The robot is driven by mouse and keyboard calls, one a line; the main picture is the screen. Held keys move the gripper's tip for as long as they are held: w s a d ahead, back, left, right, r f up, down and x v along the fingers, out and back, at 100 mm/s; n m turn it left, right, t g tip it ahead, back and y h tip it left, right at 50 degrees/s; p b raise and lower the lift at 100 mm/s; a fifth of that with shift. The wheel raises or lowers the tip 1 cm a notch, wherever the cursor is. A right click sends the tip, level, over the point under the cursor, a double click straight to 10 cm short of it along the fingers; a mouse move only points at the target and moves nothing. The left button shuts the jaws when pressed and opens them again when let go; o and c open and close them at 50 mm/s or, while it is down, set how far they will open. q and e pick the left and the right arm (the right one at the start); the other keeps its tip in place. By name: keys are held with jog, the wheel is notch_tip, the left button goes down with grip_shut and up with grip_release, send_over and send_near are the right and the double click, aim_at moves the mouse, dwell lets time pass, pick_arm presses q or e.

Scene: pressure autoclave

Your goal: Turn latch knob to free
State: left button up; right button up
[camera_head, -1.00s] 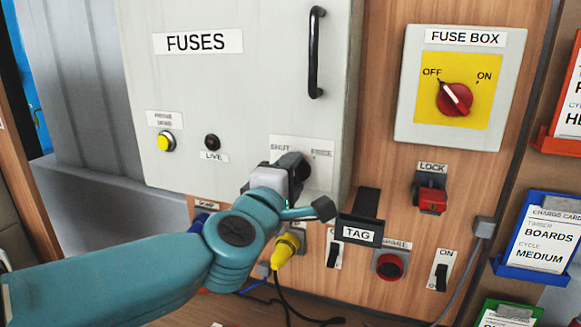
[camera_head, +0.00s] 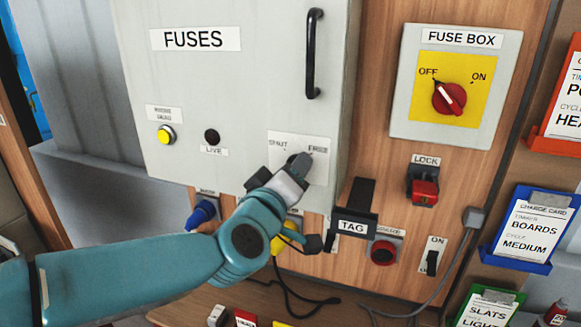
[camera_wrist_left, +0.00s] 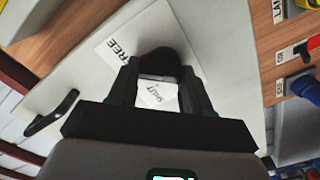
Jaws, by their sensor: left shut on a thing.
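The dark latch knob (camera_head: 292,159) sits on a white plate (camera_head: 325,142) low on the right of the grey FUSES door. The plate is marked SHUT on the left and FREE on the right. My left gripper (camera_head: 299,164) is shut on the knob and covers most of it. In the left wrist view the knob (camera_wrist_left: 160,60) shows as a dark round shape at the fingertips, with SHUT seen between the fingers and FREE beside them. The knob's exact pointing is hidden by the gripper. My right gripper is not in view.
A black door handle (camera_head: 314,55) is above the knob. A TAG holder (camera_head: 354,226) sticks out just right of my wrist. The fuse box switch (camera_head: 449,97), red lock (camera_head: 424,190) and charge card holders (camera_head: 525,228) stand farther right. Cables hang below.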

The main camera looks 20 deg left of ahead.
pick_arm(q)
jog(key=shift+m, duration=0.3)
dwell(0.4)
jog(key=o, duration=1.1)
jog(key=shift+w, duration=0.1)
jog(key=shift+c, duration=0.2)
jog(key=s, duration=1.6)
jog(key=shift+s+a+p, duration=0.2)
jog(key=shift+a+p, duration=0.05)
jog(key=shift+p, duration=0.1)
